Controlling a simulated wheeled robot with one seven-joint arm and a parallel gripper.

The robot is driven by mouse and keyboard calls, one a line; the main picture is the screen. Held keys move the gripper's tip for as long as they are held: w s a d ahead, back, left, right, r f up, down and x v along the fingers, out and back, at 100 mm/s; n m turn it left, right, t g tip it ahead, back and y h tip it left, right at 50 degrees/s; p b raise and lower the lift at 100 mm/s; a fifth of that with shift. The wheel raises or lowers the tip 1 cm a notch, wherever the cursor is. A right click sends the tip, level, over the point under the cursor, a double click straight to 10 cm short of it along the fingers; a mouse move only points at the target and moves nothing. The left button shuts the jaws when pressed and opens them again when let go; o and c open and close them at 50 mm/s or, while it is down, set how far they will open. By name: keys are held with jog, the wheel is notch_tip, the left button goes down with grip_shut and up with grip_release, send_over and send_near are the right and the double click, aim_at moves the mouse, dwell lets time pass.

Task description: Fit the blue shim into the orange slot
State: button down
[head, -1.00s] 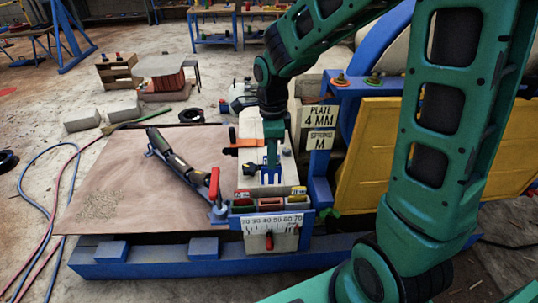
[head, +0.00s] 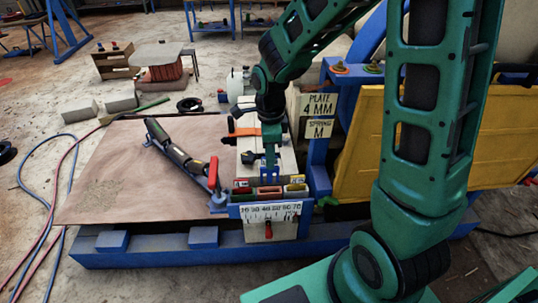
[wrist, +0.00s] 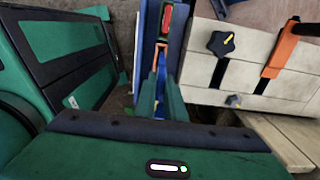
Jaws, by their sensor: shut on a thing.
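The blue shim (head: 270,159), fork-like with prongs pointing down, hangs upright from my gripper (head: 271,142). The jaws are shut on its upper part. In the head view its lower end meets the orange slot (head: 270,191), the middle one of a row of three; I cannot tell whether it is inside or just above. In the wrist view my gripper (wrist: 165,103) points at the slot row, with a strip of blue between the fingers and orange (wrist: 160,60) just beyond. The fingers hide much of the shim and slot there.
A scale plate (head: 270,217) is below. A wooden block with an orange clamp (head: 243,132) is behind. A red-handled lever (head: 213,173) stands close left; a blue post (head: 320,150) stands right.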

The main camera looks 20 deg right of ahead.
aim_at(270, 178)
jog(key=shift+f, duration=0.25)
jog(key=shift+f, duration=1.45)
jog(key=shift+f, duration=2.85)
jog(key=c, duration=1.7)
grip_release()
jog(key=shift+c, duration=0.2)
notch_tip(270, 178, up, 11)
jog(key=shift+f, duration=0.2)
